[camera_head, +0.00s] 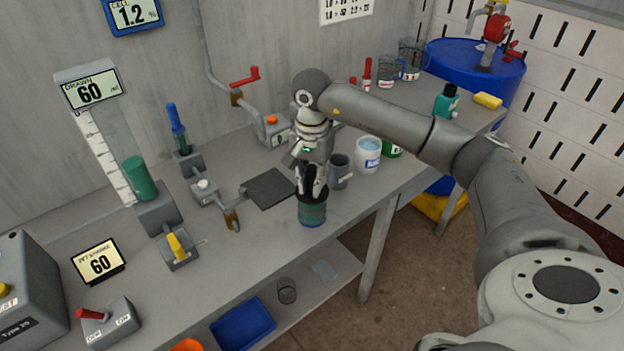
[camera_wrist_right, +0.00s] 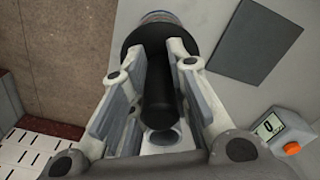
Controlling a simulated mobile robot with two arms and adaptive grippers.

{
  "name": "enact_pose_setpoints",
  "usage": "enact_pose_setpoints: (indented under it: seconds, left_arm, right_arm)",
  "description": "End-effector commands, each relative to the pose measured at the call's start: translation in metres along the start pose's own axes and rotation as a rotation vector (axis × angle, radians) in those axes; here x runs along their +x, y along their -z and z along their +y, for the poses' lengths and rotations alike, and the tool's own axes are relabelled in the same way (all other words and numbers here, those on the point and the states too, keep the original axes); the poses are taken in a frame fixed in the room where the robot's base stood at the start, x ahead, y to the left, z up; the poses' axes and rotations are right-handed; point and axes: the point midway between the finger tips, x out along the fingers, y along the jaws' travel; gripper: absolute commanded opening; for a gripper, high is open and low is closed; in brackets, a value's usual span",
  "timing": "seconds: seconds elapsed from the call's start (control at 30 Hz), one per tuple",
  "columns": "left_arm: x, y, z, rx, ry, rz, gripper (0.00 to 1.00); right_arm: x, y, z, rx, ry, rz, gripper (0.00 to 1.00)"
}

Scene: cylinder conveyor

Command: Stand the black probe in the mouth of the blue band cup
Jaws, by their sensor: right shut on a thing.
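My right gripper (camera_head: 313,190) is shut on the black probe (camera_wrist_right: 162,85), gripping its narrow shaft, and points down at the bench's front edge. The probe's wide black lower part (camera_wrist_right: 196,32) shows past the fingertips in the wrist view. The blue band cup (camera_head: 312,215), a teal-grey cylinder with a blue band at its base, stands upright directly below. It also shows in the wrist view (camera_wrist_right: 160,16), in line with the probe. The black part covers its mouth, so I cannot tell whether the probe rests in it or is just above. My left gripper is not in view.
A grey mug (camera_head: 341,171) stands close to the right of the gripper, with a white tub (camera_head: 368,153) beyond it. A dark flat plate (camera_head: 268,189) lies to the left. The bench's front edge is close.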

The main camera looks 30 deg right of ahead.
Motion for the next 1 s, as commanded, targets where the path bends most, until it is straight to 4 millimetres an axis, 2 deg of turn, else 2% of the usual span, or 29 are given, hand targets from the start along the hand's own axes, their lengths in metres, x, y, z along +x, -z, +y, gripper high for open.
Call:
enact_pose_setpoints:
  seconds: [1.0]
  left_arm:
    - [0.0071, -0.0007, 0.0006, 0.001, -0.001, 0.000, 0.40]
  right_arm:
    - [0.0024, 0.0001, -0.0002, 0.000, 0.001, 0.001, 0.00]
